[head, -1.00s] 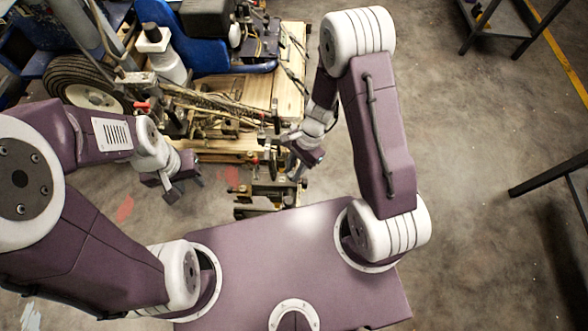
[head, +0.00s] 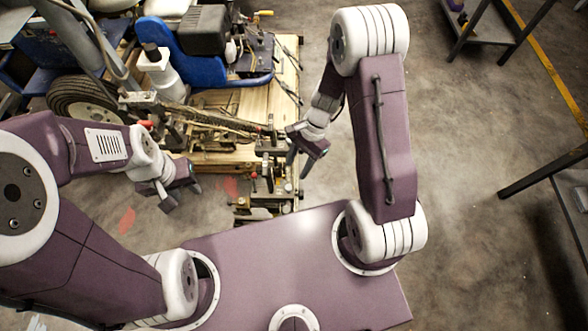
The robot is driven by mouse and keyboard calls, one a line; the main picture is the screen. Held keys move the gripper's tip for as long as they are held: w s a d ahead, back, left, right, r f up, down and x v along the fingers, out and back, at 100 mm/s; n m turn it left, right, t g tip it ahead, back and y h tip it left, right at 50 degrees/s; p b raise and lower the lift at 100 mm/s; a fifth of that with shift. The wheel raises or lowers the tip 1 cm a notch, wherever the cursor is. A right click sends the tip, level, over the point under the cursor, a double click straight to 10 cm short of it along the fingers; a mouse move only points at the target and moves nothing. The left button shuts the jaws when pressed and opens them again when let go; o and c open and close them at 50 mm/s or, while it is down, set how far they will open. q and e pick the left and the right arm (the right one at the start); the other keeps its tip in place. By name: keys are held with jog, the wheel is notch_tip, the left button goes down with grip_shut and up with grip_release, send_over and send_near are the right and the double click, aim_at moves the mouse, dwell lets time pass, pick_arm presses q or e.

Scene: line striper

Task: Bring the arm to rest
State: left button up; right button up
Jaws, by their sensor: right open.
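My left gripper (head: 182,198) hangs over the floor at the left, with its two fingers apart and nothing between them. My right gripper (head: 298,168) is open and empty, with its fingers pointing down, just right of the line striper's (head: 222,160) front wooden part. My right arm is bent, with its elbow raised high and its forearm folded back down. The striper has a wooden deck, a blue seat and a black tyre, and fills the upper left. Both grippers appear apart from it, though my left forearm hides part of it.
A metal bracket (head: 268,206) at the striper's near end lies close to my front edge. A dark-legged table (head: 545,172) stands at the right edge and a low shelf (head: 490,28) at the upper right. The concrete floor (head: 465,130) between them is clear.

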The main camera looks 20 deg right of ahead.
jog(key=shift+w+r, duration=0.1)
jog(key=shift+r, duration=0.1)
dwell(0.4)
notch_tip(320, 180, up, 11)
jog(key=s+d+n+t+h, duration=0.1)
jog(key=d+n+t+h, duration=0.15)
jog(key=n, duration=0.25)
jog(key=s+d+n, duration=0.3)
jog(key=s+n, duration=0.2)
jog(key=n, duration=0.1)
notch_tip(320, 180, up, 23)
jog(key=n+h+p, duration=0.1)
jog(key=p, duration=2.2)
jog(key=shift+w+r+t, duration=0.15)
jog(key=shift+w+t, duration=0.25)
jog(key=shift+t, duration=0.05)
